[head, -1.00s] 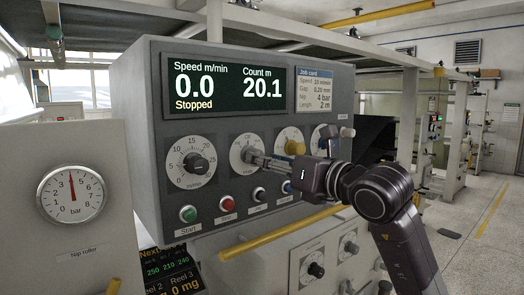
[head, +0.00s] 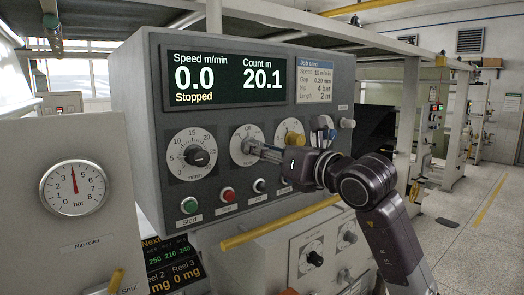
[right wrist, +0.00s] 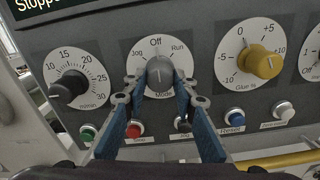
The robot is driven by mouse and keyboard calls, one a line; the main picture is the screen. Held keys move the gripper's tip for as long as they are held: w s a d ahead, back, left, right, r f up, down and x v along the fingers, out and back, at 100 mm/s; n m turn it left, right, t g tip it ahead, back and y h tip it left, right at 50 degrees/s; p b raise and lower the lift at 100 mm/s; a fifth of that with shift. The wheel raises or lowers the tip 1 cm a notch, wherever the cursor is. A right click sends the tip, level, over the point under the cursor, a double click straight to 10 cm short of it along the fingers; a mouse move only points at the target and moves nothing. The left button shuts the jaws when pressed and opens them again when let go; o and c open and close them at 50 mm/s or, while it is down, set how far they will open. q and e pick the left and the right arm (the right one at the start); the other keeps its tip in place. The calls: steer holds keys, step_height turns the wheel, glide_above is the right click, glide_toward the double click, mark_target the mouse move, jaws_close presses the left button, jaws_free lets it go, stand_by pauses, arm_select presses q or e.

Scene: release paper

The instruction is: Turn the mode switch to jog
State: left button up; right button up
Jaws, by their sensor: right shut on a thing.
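The mode switch (right wrist: 160,74) is a grey knob on a white round dial, with Jog marked at upper left, Off at the top and Run at upper right. Its pointer looks turned up toward Off in the right wrist view. The switch dial (head: 240,138) also shows in the head view, where the gripper hides part of it. My right gripper (right wrist: 160,84) is shut on the mode switch, one blue finger on each side of the knob. In the head view, my right gripper (head: 262,152) reaches the dial from the right. My left gripper is not in view.
A black speed knob (right wrist: 68,88) is left of the switch and a yellow glue knob (right wrist: 262,62) right of it. Below are green (right wrist: 88,133), red (right wrist: 134,130) and blue (right wrist: 234,119) buttons. The display (head: 225,78) reads 0.0, Stopped. A yellow rail (head: 275,224) runs below the panel.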

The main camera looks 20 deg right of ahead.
steer(key=shift+n+b, duration=3.4)
steer(key=shift+n, duration=1)
steer(key=o, duration=1.2)
steer(key=shift+c, duration=0.2)
steer(key=v, duration=1.2)
